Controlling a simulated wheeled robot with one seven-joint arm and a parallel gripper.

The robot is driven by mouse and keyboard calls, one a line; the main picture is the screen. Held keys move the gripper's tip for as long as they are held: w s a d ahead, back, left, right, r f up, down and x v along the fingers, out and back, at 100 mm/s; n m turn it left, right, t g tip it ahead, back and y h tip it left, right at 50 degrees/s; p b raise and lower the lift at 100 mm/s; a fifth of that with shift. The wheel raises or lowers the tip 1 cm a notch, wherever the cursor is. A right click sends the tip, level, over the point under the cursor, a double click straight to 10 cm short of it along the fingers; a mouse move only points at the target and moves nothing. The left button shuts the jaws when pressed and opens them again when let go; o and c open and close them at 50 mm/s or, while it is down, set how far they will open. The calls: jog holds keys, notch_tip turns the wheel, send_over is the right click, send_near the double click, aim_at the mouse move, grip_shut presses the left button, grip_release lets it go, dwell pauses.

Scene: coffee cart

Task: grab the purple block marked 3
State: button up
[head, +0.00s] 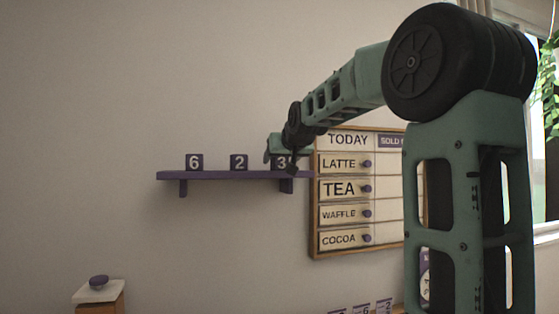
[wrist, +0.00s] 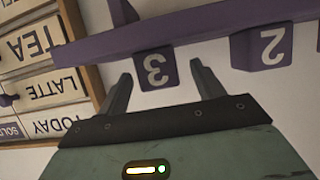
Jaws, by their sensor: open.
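The purple block marked 3 (head: 280,163) sits at the right end of the purple wall shelf (head: 225,176) in the head view, partly covered by my gripper (head: 284,152). In the wrist view, turned upside down, the block marked 3 (wrist: 155,68) shows between the two fingertips of my open gripper (wrist: 160,70). A finger is on each side of the block, with visible gaps. I cannot tell exactly how deep the fingertips reach along it.
Purple blocks marked 2 (head: 239,162) and 6 (head: 194,162) stand left of it on the shelf. A menu board (head: 342,240) hangs close on the right. A white-topped stand with a purple knob (head: 98,282) is at lower left.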

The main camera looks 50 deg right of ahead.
jog(key=shift+x, duration=1.45)
jog(key=c, duration=1.1)
jog(key=shift+o, duration=0.2)
jog(key=shift+r, duration=0.1)
